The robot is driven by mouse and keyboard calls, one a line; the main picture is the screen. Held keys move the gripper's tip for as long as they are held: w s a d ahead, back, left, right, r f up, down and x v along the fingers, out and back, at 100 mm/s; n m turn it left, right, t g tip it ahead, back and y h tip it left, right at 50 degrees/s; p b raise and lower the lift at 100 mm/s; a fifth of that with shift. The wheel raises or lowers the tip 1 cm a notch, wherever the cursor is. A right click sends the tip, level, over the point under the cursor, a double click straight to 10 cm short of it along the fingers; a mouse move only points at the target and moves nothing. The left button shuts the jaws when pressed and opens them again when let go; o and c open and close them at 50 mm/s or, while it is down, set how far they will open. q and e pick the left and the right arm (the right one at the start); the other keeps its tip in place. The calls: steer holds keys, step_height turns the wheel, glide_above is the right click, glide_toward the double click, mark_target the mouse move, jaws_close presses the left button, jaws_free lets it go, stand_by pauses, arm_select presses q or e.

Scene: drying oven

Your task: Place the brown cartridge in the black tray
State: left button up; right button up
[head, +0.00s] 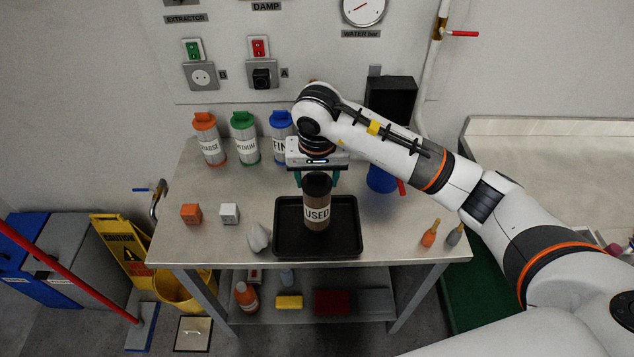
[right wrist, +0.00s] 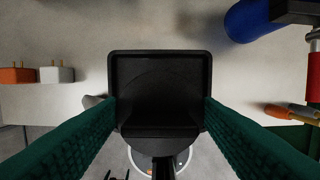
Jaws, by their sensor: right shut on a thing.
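The brown cartridge (head: 317,198) has a dark top and a white label reading "USED". It is upright over the middle of the black tray (head: 345,245), on the front of the metal table. My right gripper (head: 318,180) points down from above, its green fingers shut on the cartridge's upper part. I cannot tell whether the cartridge's base touches the tray floor. In the right wrist view the tray (right wrist: 160,53) lies between the green fingers (right wrist: 161,112); the cartridge's dark top is hard to tell from it. My left gripper is not in view.
Orange (head: 204,140), green (head: 243,138) and blue-lidded (head: 282,124) canisters stand behind. An orange block (head: 191,213), a white block (head: 229,213) and a pale lump (head: 258,238) are left of the tray. Small orange (head: 430,234) and grey (head: 454,234) items are at right.

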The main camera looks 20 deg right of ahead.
mark_target(317, 183)
step_height(317, 183, down, 2)
steer(key=shift+f+p, duration=0.15)
steer(key=shift+p, duration=0.15)
steer(key=shift+f, duration=0.2)
steer(key=shift+f+b, duration=0.2)
steer(key=shift+b, duration=0.1)
steer(key=o, duration=1.4)
steer(key=shift+c, duration=0.2)
steer(key=shift+r, duration=0.1)
